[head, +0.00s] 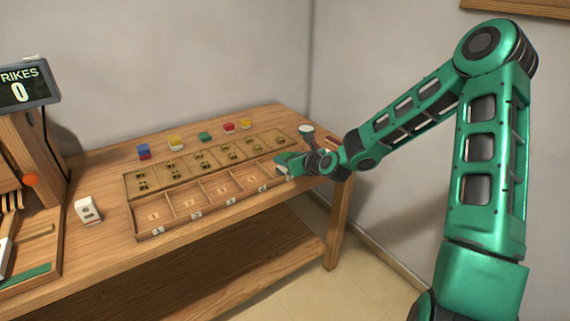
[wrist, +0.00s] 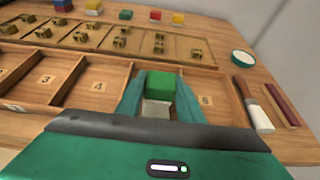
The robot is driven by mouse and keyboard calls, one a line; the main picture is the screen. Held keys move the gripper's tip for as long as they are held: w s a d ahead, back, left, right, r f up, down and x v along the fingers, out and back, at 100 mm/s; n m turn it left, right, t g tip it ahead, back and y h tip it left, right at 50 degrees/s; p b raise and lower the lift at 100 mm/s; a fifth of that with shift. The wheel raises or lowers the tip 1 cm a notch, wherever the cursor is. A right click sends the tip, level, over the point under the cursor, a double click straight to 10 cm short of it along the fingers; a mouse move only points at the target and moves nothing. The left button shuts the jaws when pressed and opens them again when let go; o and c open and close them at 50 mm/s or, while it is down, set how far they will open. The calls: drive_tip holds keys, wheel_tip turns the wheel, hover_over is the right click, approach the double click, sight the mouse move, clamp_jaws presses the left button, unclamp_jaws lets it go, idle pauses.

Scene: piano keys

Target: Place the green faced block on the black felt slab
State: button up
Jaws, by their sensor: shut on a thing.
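My gripper (head: 290,164) is at the right end of the numbered wooden tray. In the wrist view its green fingers (wrist: 160,96) are shut on a block (wrist: 160,84) with a green face and a pale lower part. The block is over or in the tray's right-hand part; whether it touches the floor there cannot be told. In the head view the gripper largely hides it. Another green block (head: 205,137) stands in the back row and also shows in the wrist view (wrist: 126,15). I cannot make out a black felt slab in either view.
The tray (head: 183,229) has numbered compartments, with a panel of small brass pieces (head: 150,173) behind. Coloured blocks stand at the back. A round pale-topped pot (wrist: 242,58) and a white-tipped brush (wrist: 260,119) are to the right. A white block (head: 88,210) stands left.

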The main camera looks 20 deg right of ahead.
drive_tip(key=shift+f, duration=0.85)
drive_tip(key=o, duration=1)
